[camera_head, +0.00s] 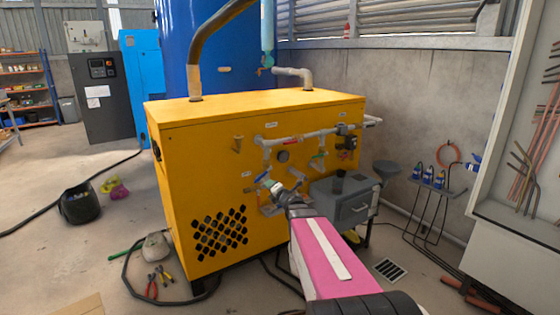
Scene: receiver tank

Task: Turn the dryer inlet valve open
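A yellow machine cabinet (185,170) stands in the middle, with grey pipes and several small valves on its right-hand face. A valve with a blue handle (262,177) sits low on that face. A red handle (292,140) lies along the upper pipe, and a green handle (318,155) is to its right. The labels are too small to read, so I cannot tell which is the dryer inlet valve. My gripper (272,188) is close to the blue handle. I cannot tell whether it touches it, and its fingers are too small to read as open or shut.
A grey drawer box (345,203) stands right of my gripper, close to my arm. Pliers (160,278), a pale bag (156,246) and dark hoses lie on the floor at left. A blue tank (225,55) rises behind the cabinet. A white panel (510,240) bounds the right.

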